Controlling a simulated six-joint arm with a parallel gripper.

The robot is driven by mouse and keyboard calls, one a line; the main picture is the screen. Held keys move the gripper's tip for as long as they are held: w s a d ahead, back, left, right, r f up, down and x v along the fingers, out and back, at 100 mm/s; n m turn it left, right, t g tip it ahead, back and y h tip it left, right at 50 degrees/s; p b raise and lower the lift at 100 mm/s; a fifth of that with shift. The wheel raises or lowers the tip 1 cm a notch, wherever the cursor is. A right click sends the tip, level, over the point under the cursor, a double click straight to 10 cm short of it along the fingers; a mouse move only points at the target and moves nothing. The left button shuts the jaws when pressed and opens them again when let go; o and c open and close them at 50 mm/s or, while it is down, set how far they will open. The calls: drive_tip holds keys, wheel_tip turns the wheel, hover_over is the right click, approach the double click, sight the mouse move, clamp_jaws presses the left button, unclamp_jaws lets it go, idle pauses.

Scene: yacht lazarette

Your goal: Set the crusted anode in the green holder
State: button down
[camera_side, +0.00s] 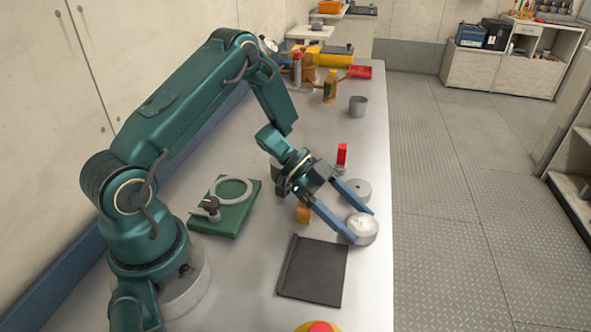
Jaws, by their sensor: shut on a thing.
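My gripper (362,226) has its two long blue fingers on either side of a pale, whitish round anode (363,230) near the table's right edge, and is shut on it. I cannot tell whether this anode is clear of the table. Its top looks mottled, but the crust is too small to make out surely. A second, greyer round disc (357,190) with a dark centre lies just behind the fingers. The green holder (232,217) is a flat green plate with a grey ring and a dark knob, left of my gripper. The ring looks empty.
A black flat mat (313,272) lies in front of my gripper. An orange block (303,213) and a red-topped object (342,156) stand close by. A grey cup (357,106) and bottles (329,86) stand farther back. A red-and-yellow button (319,327) shows at the bottom edge.

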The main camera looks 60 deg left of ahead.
drive_tip(key=shift+f, duration=0.15)
unclamp_jaws()
